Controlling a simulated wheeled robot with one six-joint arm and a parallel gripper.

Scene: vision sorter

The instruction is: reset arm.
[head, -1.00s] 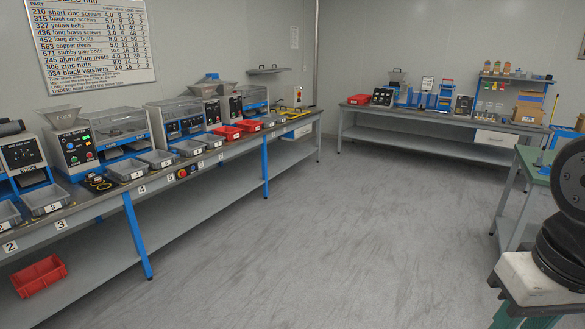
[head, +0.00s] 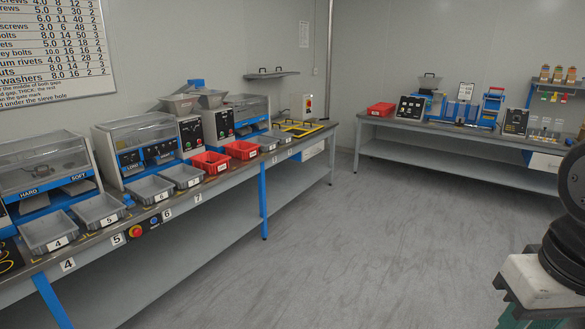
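My arm (head: 567,215) shows only in part at the right edge of the head view, as dark rounded links above a pale block. My gripper is outside the picture, so its state and anything in it are hidden.
A long workbench (head: 210,194) with sorting machines (head: 140,145), grey trays (head: 152,189) and red trays (head: 210,163) runs along the left. An emergency stop button (head: 135,231) sits on its front edge. Another bench (head: 450,131) stands at the back right. The grey floor (head: 330,240) between is clear.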

